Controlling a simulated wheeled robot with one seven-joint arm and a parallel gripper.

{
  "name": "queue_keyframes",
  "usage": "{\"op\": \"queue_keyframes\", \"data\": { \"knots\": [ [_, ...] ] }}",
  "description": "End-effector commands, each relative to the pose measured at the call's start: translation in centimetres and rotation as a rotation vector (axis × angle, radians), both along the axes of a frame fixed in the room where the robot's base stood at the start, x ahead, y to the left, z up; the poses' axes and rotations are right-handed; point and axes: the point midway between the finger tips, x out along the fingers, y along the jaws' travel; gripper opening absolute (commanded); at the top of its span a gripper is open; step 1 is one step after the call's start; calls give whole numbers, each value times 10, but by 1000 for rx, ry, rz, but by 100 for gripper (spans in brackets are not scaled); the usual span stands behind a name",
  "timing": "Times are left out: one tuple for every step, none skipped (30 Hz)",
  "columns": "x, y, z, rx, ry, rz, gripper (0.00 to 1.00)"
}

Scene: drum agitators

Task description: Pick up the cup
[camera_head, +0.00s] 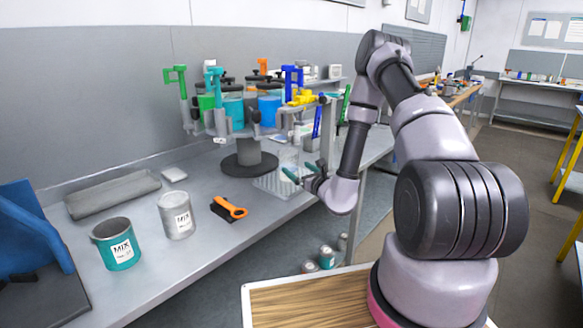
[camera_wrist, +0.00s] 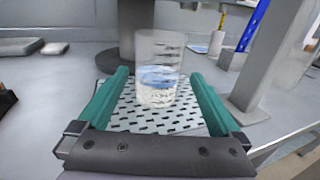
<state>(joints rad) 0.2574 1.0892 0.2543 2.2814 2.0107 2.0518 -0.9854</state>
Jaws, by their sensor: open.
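A clear cup (camera_wrist: 160,72) stands upright on a perforated white tray (camera_wrist: 135,118) in the wrist view, with something bluish and whitish showing in or through its lower part. My gripper (camera_wrist: 160,82) is open, its two green fingers pointing forward with one to each side of the cup. There is a gap between each finger and the cup, and I cannot tell how deep the cup sits between them. In the head view my gripper (camera_head: 300,171) is low over the bench edge by the tray (camera_head: 272,186); the cup is faint there.
A drum agitator rack with blue and green drums (camera_head: 232,108) stands behind the tray on a round dark base (camera_head: 250,160). A grey post (camera_wrist: 272,60) rises close right of my gripper.

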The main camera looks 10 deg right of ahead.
Motion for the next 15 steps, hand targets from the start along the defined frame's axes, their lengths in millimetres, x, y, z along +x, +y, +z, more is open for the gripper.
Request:
{"op": "queue_keyframes", "data": {
  "knots": [
    [8,3,1,-1,-4,1,100],
    [13,5,1,0,-4,1,100],
    [20,7,1,0,-4,0,100],
    [24,9,1,0,-4,2,100],
    [28,10,1,0,-4,2,100],
    [33,12,1,0,-4,2,100],
    [37,13,1,1,-3,2,100],
    [39,14,1,1,-3,2,100],
    [42,15,1,0,-2,1,100],
    [44,15,1,1,-2,1,100],
    [45,15,1,1,-2,1,100],
    [48,17,2,2,-2,2,100],
    [50,18,2,1,-2,2,100],
    [54,19,3,1,-2,1,100],
    [60,22,4,1,-4,2,100]
  ]
}}
